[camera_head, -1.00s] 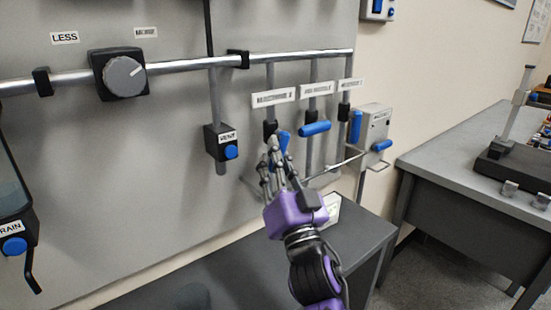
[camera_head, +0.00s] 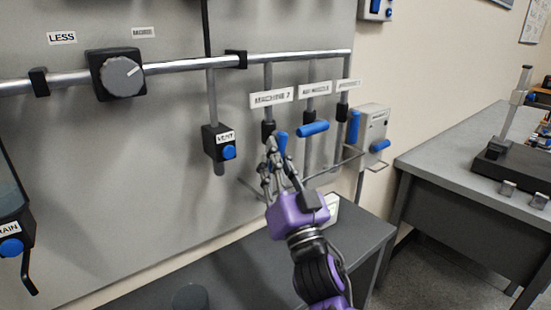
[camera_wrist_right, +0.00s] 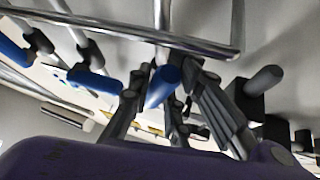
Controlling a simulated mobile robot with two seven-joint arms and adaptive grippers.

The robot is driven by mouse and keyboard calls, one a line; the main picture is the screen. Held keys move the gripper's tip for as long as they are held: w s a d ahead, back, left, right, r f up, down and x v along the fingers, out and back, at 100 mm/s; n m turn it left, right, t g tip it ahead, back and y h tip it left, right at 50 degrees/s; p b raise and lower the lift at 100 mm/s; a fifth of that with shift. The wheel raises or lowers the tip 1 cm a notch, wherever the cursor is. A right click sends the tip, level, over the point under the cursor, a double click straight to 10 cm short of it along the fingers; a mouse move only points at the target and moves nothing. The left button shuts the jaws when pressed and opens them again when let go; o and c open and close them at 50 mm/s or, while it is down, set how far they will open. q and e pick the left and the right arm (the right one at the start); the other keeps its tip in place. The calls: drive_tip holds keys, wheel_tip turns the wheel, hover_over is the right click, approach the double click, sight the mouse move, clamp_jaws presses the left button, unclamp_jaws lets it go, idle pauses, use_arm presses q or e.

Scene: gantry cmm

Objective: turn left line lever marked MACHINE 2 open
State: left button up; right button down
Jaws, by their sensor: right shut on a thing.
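The left line lever is on the leftmost drop pipe under the sign marked MACHINE 2 (camera_head: 271,97). Its blue handle (camera_head: 282,143) stands near upright in the head view, its lower part hidden by my fingers. My purple right gripper (camera_head: 273,165) is at this handle, with its fingers shut on it. In the right wrist view the blue handle (camera_wrist_right: 163,86) shows end-on between the dark fingers. The exact contact is hard to see. My left gripper is not in view.
Just right, the middle lever's blue handle (camera_head: 313,129) lies sideways and the right lever's handle (camera_head: 354,127) hangs upright. A VENT valve (camera_head: 220,143) is to the left. A wire rail passes close by my fingers. A grey bench (camera_head: 345,240) stands below.

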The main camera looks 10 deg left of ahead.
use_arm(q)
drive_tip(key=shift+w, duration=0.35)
use_arm(e)
drive_tip(key=shift+w+d, duration=0.2)
drive_tip(key=shift+d, duration=0.05)
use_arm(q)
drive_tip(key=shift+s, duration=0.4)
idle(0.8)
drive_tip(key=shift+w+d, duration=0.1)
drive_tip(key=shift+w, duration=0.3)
use_arm(e)
drive_tip(key=shift+r, duration=0.1)
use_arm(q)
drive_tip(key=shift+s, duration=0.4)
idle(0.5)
